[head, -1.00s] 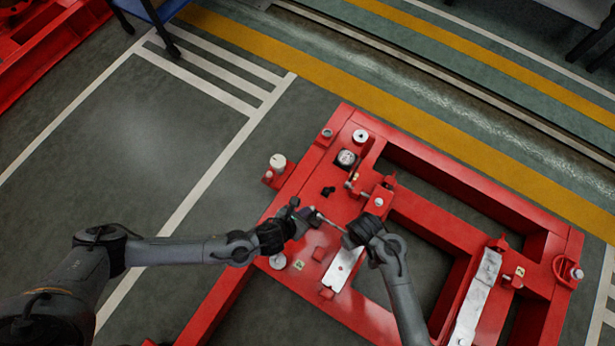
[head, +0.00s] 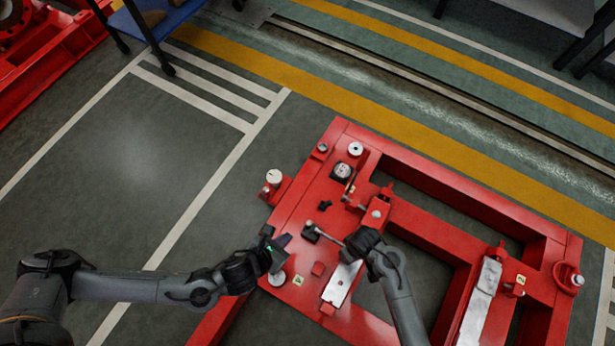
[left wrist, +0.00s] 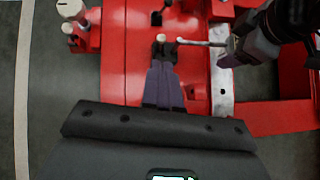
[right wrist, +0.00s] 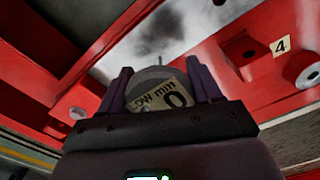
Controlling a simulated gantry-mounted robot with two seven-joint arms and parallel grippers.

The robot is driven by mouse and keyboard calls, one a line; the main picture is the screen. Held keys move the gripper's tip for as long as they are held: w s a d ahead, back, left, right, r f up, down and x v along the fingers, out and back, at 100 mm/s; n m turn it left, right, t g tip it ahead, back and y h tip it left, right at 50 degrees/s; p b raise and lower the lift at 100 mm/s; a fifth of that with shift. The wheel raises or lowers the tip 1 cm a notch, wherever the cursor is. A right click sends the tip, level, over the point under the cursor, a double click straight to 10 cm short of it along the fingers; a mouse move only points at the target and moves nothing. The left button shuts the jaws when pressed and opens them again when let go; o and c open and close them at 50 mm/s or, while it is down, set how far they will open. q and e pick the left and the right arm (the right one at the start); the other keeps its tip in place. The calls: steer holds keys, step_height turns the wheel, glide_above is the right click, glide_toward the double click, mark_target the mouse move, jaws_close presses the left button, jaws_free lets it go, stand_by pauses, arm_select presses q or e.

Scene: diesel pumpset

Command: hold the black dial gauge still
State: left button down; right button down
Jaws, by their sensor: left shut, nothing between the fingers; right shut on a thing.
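My right gripper (head: 354,243) is shut on a round, grey-rimmed gauge body (right wrist: 150,76), which sits between both fingers in the right wrist view. Its pale label reads "LOW min 0". A thin pale rod (head: 331,239) runs left from this gripper to a small dark block (head: 311,233) over the red frame. The rod also shows in the left wrist view (left wrist: 202,43). In the head view the held body is mostly hidden by the gripper. My left gripper (head: 284,240) is shut and empty, its fingertips near the dark block but apart from it in the head view.
The red frame (head: 455,183) has open gaps and raised parts. A black block with a round face (head: 341,172) stands on its far left part. A white-topped post (head: 274,178) stands at its left edge. The floor to the left is clear.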

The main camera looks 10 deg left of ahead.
arm_select(q)
steer(key=shift+s+a+r, duration=0.15)
steer(key=shift+s+r, duration=0.1)
steer(key=shift+r, duration=0.35)
steer(key=shift+s+a+r, duration=0.15)
steer(key=shift+s+r, duration=0.1)
steer(key=shift+r, duration=0.35)
arm_select(e)
steer(key=shift+c, duration=0.7)
jaws_free()
steer(key=shift+r, duration=0.1)
